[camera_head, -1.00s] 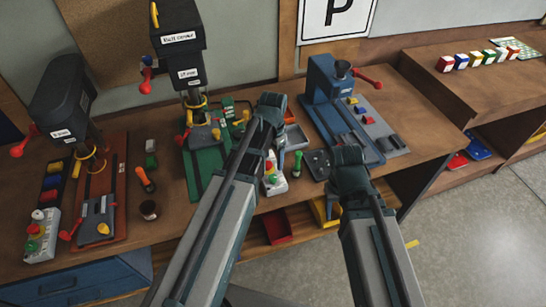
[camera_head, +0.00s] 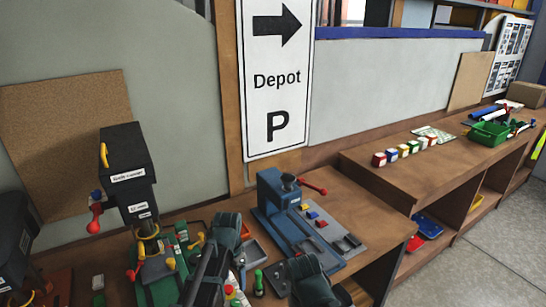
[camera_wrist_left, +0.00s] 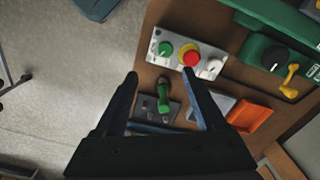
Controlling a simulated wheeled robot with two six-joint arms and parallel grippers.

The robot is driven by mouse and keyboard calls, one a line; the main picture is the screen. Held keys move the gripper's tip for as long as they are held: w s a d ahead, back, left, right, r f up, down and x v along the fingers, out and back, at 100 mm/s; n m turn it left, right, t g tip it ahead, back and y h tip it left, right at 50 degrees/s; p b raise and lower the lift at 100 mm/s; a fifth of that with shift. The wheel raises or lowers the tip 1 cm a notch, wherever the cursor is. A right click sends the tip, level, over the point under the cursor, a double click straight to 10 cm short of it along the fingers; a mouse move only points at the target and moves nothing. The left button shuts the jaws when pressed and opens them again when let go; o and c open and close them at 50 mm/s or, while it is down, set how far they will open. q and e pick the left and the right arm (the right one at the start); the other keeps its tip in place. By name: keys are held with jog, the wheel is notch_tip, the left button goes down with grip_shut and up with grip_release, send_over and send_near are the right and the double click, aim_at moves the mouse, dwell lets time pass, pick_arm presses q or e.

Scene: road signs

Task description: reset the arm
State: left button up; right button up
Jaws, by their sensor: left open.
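My left gripper (camera_wrist_left: 160,80) is open in the left wrist view, with nothing between its two dark fingers. It is above the bench front, near a grey control box (camera_wrist_left: 214,66) with green, red and white knobs and a green-handled tool (camera_wrist_left: 163,92). In the head view my two arms come up from the bottom edge, and their joints cover part of the bench. My right gripper does not show there.
Several coloured blocks (camera_head: 404,151) and a green basket (camera_head: 489,132) sit on the right bench. A Depot sign (camera_head: 277,80) is on the wall. Grey floor (camera_head: 480,235) lies clear at right.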

pick_arm(q)
jog(key=s+d+f+n+y+b, duration=0.1)
jog(key=s+d+f+n+b, duration=0.1)
jog(key=s+d+f+b, duration=0.8)
jog(key=s+f, duration=0.1)
jog(key=s, duration=0.2)
jog(key=shift+s+f+n, duration=0.2)
jog(key=shift+s+n, duration=0.15)
jog(key=shift+n, duration=0.05)
dwell(1.1)
